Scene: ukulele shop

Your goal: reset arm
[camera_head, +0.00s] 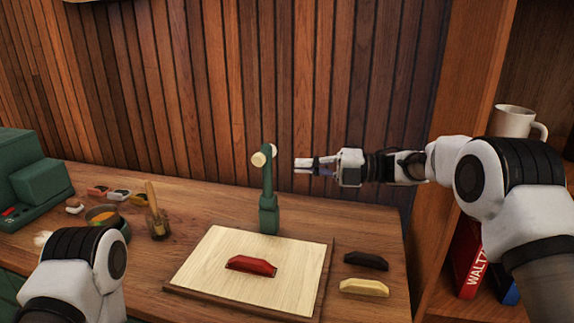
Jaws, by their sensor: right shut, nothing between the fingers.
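My right gripper (312,165) is raised above the back right of the wooden bench, its fingers pointing left. It is shut and empty, and it appears just right of the top of a green stand (268,195) with a cream knob. My right arm reaches in from the right edge. Part of my left arm (85,265) shows at the lower left; its gripper is out of the picture.
A red piece (252,265) lies on a pale board (215,262). A black piece (366,260) and a cream piece (364,287) lie right of it. A brush jar (158,222), bowl (102,215) and green machine (38,182) stand left. A shelf holds a mug (512,121) and books (468,260).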

